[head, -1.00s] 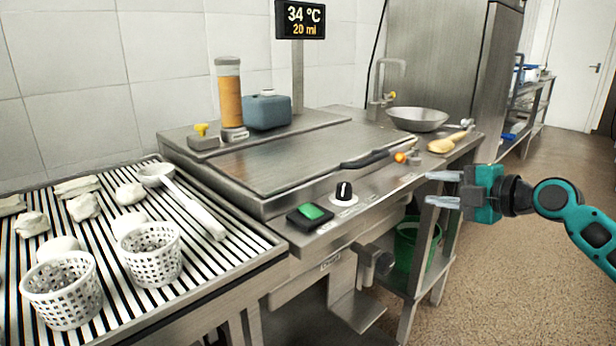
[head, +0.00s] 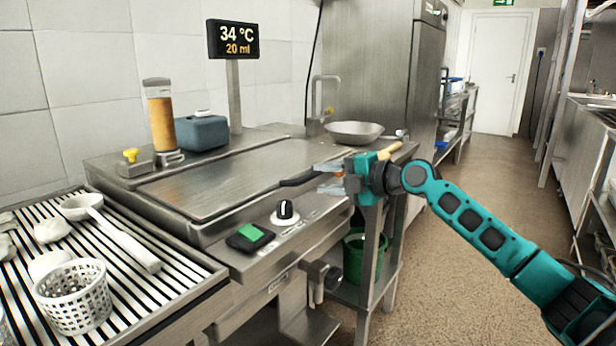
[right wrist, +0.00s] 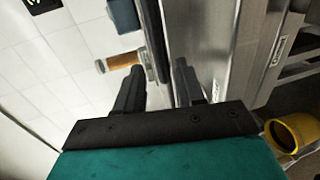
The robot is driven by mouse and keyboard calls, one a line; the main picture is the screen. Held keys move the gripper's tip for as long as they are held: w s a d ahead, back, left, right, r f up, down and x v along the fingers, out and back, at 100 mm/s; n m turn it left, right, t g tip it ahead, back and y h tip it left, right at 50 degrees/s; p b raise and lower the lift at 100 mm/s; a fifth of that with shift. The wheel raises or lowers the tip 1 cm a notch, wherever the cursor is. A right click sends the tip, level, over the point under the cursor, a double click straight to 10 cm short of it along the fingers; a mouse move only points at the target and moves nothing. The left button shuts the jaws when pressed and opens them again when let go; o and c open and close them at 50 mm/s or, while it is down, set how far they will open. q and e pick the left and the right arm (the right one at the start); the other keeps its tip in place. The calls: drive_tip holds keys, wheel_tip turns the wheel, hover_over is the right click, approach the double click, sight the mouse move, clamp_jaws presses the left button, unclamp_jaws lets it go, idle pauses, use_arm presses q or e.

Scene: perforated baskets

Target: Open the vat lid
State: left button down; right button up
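The vat lid (head: 225,175) is a flat steel plate lying closed on the counter, with a dark handle (head: 298,180) at its front right. My right gripper (head: 318,178) is open, its two fingers pointing left close to the right end of the handle in the head view. I cannot tell whether they touch it. In the right wrist view the fingers of the right gripper (right wrist: 158,85) are apart, with a dark bar ahead near the left finger. Nothing is clearly held. My left gripper is not in view.
A control knob (head: 285,211) and green button (head: 250,234) sit on the front panel. A metal bowl (head: 354,133) stands behind my right gripper. An orange cylinder (head: 162,122) and blue box (head: 202,132) stand behind the lid. A white basket (head: 74,298) is at lower left.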

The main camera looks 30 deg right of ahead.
sight(311, 178)
drive_tip(key=shift+x, duration=2.65)
clamp_jaws()
